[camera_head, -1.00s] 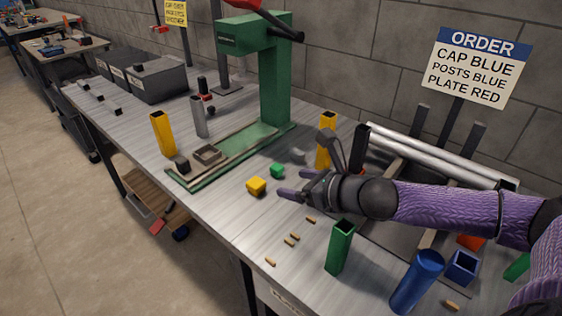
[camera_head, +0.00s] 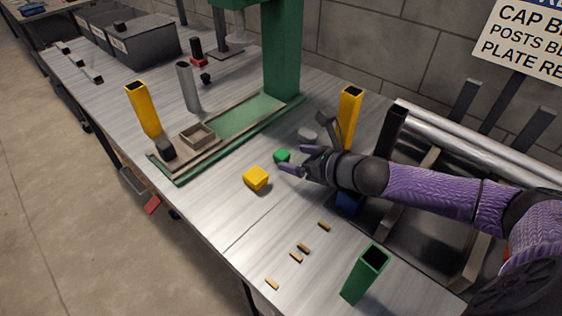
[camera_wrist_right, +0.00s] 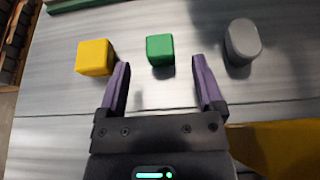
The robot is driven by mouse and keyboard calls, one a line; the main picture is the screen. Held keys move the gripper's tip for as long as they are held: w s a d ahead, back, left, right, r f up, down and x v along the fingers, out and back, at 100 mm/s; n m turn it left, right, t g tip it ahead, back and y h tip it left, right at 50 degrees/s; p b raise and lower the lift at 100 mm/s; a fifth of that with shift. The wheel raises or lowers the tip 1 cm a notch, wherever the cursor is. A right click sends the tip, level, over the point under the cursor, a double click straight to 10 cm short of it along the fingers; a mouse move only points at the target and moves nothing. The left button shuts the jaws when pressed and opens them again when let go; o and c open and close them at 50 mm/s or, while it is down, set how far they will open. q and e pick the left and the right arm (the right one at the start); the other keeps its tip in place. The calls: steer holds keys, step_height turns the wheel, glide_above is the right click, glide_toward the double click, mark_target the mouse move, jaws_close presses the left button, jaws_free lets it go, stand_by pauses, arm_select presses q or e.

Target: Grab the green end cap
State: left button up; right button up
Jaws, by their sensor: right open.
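The green end cap (camera_head: 282,156) is a small green block lying on the metal bench, just ahead of my right gripper (camera_head: 294,160) in the head view. In the right wrist view the green cap (camera_wrist_right: 160,50) lies just beyond the fingertips, roughly centred between them. My right gripper (camera_wrist_right: 161,62) is open with its two purple fingers apart and nothing between them. The cap is not touched by either finger, as far as the wrist view shows. My left gripper is not in view.
A yellow block (camera_head: 256,178) lies left of the cap and a grey rounded block (camera_wrist_right: 242,40) right of it. A yellow post (camera_head: 349,113) stands behind the gripper. A green press (camera_head: 282,60) stands farther back. Small wooden pegs and a green post (camera_head: 365,274) are nearer.

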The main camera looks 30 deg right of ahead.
mark_target(283, 154)
steer(key=b+x, duration=0.2)
steer(key=x, duration=0.3)
steer(key=shift+w+a+f, duration=0.1)
steer(key=shift+w+f, duration=0.05)
steer(key=shift+w, duration=0.1)
jaws_close()
